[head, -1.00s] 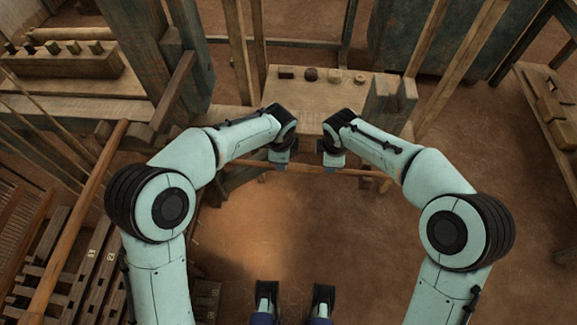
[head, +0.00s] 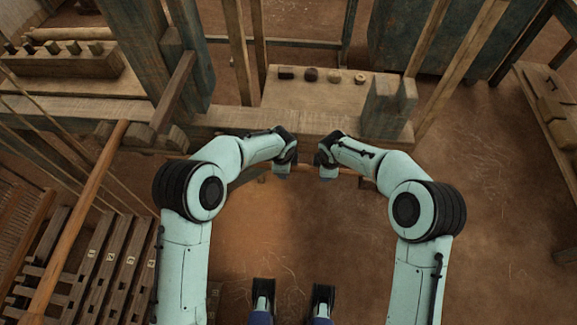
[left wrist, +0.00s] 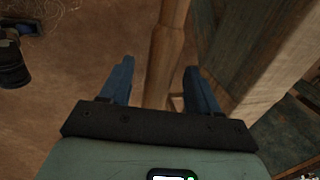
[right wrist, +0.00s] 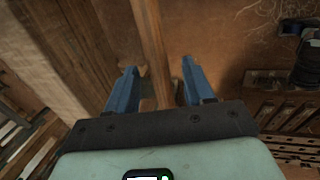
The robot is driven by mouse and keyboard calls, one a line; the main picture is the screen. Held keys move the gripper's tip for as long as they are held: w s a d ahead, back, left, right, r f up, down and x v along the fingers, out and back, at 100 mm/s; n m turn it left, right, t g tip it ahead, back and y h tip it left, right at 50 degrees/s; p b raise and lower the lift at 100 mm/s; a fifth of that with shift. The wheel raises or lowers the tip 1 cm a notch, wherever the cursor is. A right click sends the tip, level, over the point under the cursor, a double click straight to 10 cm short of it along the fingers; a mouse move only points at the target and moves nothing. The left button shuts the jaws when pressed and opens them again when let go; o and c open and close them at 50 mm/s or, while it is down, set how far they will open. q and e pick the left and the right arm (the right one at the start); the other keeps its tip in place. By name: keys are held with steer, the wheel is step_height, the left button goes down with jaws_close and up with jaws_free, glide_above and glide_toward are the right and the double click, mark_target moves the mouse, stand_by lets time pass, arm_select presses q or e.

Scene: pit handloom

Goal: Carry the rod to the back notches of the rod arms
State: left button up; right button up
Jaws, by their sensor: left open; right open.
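A wooden rod (head: 349,173) runs crosswise in the head view, near both grippers and largely hidden by my arms. My left gripper (head: 283,174) is open; in the left wrist view a turned wooden rod (left wrist: 166,50) shows between its blue fingers, with gaps on both sides. My right gripper (head: 328,175) is open; in the right wrist view a wooden rod (right wrist: 154,50) passes between its fingers, nearer the left one. Contact cannot be told. The back notches of the rod arms cannot be made out clearly.
A beam with a bench plate (head: 330,97) holding several small items lies beyond the grippers. A post (head: 150,50) stands left and a notched block (head: 390,105) right. A long diagonal pole (head: 80,220) and treadles (head: 100,260) lie left. The floor (head: 300,235) in front is open.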

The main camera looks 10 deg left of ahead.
arm_select(q)
steer(key=c, duration=0.7)
arm_select(e)
steer(key=c, duration=0.7)
arm_select(q)
jaws_close()
arm_select(e)
jaws_close()
arm_select(q)
steer(key=shift+r, duration=0.1)
arm_select(e)
steer(key=shift+r, duration=0.1)
